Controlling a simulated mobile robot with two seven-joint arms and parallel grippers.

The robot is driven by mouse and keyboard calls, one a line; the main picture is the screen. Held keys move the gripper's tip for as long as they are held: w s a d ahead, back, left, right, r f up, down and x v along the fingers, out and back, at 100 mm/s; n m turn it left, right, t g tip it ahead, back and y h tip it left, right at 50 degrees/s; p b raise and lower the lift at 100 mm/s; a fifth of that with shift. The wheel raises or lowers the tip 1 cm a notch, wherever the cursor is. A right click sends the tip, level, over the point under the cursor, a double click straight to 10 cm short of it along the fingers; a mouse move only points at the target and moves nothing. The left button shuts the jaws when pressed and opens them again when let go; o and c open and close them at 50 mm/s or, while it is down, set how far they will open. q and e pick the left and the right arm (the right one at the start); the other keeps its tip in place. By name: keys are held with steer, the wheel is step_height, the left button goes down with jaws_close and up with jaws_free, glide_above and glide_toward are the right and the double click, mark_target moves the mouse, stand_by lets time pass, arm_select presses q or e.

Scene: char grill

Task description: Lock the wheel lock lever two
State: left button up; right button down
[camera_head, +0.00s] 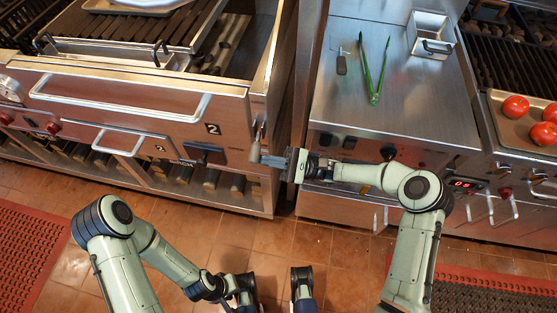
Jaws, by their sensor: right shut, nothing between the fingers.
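The front panel of the left grill unit (160,112) carries a large "2". A small metal lever (256,132) is at the panel's right end, with its lower end pointing down. I take it for wheel lock lever two, but no label on it is readable. My right gripper (266,160) is shut and empty, its fingertips just below and right of the lever's lower end. I cannot tell whether they touch it. My left arm is low in the view, and its gripper (244,292) is by the bottom edge. Its fingers are not clear.
A steel counter (420,110) to the right holds green tongs (375,70) and a metal container (431,35). A tray of tomatoes (515,105) is at far right. A long handle (120,108) sticks out from the left unit. The tiled floor (245,240) in front is mostly clear.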

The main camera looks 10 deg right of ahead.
arm_select(q)
steer(key=shift+r, duration=0.15)
arm_select(e)
steer(key=shift+a+r, duration=0.1)
arm_select(q)
steer(key=shift+s+r+p, duration=0.35)
steer(key=shift+r+p, duration=0.05)
steer(key=shift+p, duration=0.2)
arm_select(e)
steer(key=shift+s+r+m+t, duration=0.15)
steer(key=shift+s+m+t, duration=0.2)
steer(key=shift+m, duration=0.35)
arm_select(q)
step_height(320, 180, up, 15)
steer(key=w+p, duration=0.1)
steer(key=p, duration=1.4)
steer(key=shift+w+a, duration=0.25)
steer(key=shift+w, duration=0.05)
arm_select(e)
step_height(320, 180, up, 7)
steer(key=s+a+m+t+h, duration=0.1)
steer(key=s+m+t+h, duration=0.2)
steer(key=m+t, duration=0.9)
steer(key=m+h, duration=0.1)
steer(key=m, duration=0.5)
steer(key=shift+t, duration=0.35)
